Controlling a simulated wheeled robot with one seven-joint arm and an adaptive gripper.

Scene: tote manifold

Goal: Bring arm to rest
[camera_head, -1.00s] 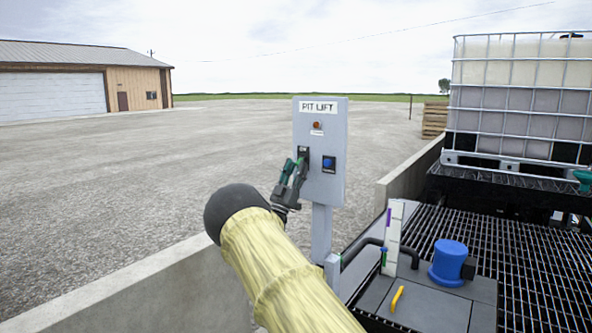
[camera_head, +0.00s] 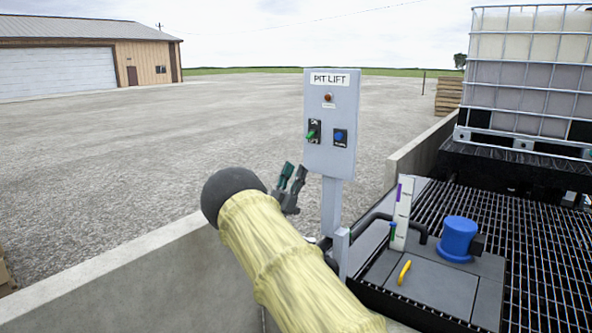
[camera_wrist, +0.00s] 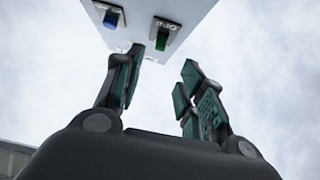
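A grey control panel (camera_head: 331,110) labelled PIT LIFT stands on a post behind my gripper. It carries a red-orange lamp (camera_head: 328,97), a green switch (camera_head: 313,133) and a blue button (camera_head: 339,138). My gripper (camera_head: 293,180) is left of the post and below the panel, apart from it. In the wrist view, my gripper (camera_wrist: 163,64) has its two fingers spread with nothing between them. The green switch (camera_wrist: 161,40) and blue button (camera_wrist: 110,18) show beyond the fingertips. My yellow-sleeved arm reaches up from the bottom of the head view.
A low concrete wall (camera_head: 130,270) runs beside my arm. Right of the post are a blue motor-like cap (camera_head: 457,240), a yellow handle (camera_head: 404,272) and a black grating (camera_head: 520,215). A caged white tank (camera_head: 535,75) stands at the back right. The gravel yard is open.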

